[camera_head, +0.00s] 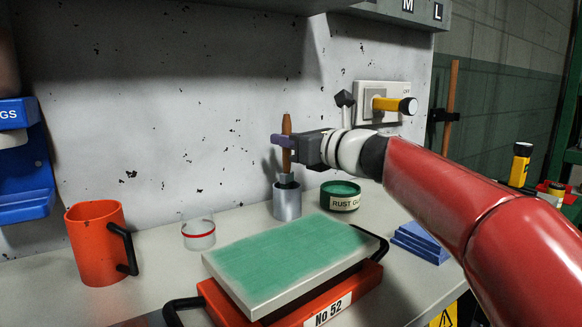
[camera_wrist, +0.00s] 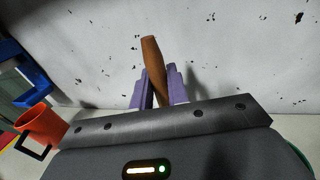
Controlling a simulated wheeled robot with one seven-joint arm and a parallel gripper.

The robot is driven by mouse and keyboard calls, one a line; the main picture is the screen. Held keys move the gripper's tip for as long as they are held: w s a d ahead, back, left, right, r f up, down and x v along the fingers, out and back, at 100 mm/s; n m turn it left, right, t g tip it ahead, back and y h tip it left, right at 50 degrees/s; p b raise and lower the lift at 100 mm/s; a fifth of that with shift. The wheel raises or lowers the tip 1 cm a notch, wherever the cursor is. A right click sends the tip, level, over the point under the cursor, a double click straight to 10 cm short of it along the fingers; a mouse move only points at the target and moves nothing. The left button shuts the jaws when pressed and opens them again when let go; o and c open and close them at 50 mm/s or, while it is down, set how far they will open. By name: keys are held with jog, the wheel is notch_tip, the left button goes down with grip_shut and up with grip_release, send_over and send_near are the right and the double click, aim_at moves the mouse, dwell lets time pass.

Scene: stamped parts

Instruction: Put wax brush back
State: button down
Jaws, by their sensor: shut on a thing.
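The wax brush (camera_head: 287,140) has a brown wooden handle and a dark ferrule at its lower end. It stands upright, with its lower end at the mouth of a grey metal cup (camera_head: 288,203) on the bench. My gripper (camera_head: 284,141) is shut on the handle, above the cup. In the wrist view the handle (camera_wrist: 154,65) rises, slightly tilted, between the purple fingers of my gripper (camera_wrist: 157,88). The bristles are hidden, and I cannot tell how deep they sit in the cup.
A green-topped plate on an orange base (camera_head: 290,262) lies in front of the cup. A green tin (camera_head: 340,197) stands right of it. A clear glass with a red band (camera_head: 198,233) and an orange mug (camera_head: 95,243) stand left. Blue blocks (camera_head: 420,243) lie right.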

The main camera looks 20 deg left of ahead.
aim_at(288, 173)
jog(key=shift+f+b, duration=0.5)
jog(key=shift+f, duration=1.4)
jog(key=shift+f, duration=0.15)
jog(key=c, duration=1.4)
grip_release()
jog(key=shift+o, duration=0.2)
jog(key=shift+r, duration=0.3)
jog(key=b+v, duration=0.1)
jog(key=v, duration=1.1)
